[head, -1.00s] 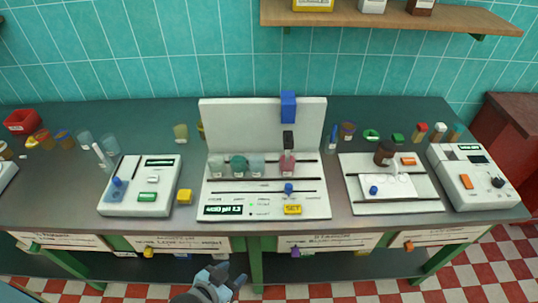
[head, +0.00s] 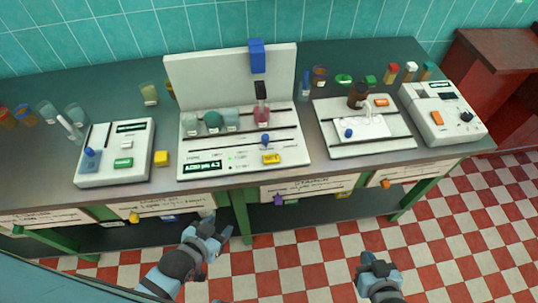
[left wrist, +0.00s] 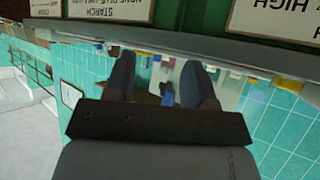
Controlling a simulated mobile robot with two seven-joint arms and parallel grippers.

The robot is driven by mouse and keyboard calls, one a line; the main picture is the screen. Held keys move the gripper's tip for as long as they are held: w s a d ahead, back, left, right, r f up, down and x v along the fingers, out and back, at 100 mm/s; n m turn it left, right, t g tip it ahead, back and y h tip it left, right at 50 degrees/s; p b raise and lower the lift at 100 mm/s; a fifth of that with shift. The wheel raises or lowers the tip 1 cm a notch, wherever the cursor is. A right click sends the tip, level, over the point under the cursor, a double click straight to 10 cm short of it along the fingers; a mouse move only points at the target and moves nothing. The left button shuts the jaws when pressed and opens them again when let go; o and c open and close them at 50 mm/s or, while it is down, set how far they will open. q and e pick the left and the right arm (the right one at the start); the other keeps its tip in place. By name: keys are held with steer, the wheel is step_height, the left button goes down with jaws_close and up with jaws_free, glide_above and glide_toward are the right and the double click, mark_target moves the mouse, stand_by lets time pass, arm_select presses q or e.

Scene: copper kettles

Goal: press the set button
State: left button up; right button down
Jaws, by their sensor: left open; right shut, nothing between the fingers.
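The yellow SET button (head: 271,158) sits at the front right of the white console (head: 220,167) in the middle of the bench. Nothing touches it. My left gripper (head: 213,228) is open and empty, in front of the bench edge, lower and to the left of the button in the head view. Its two spread fingers also show in the left wrist view (left wrist: 160,78), where the button cannot be made out for certain. My right gripper (head: 376,260) is shut and empty, over the checkered floor at the lower right, well away from the bench.
The console also carries a blue knob (head: 265,140), glass vessels and a tall blue block (head: 257,56). The bench edge is between my grippers and the console.

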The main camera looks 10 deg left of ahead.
arm_select(q)
jaws_close()
stand_by(1.9)
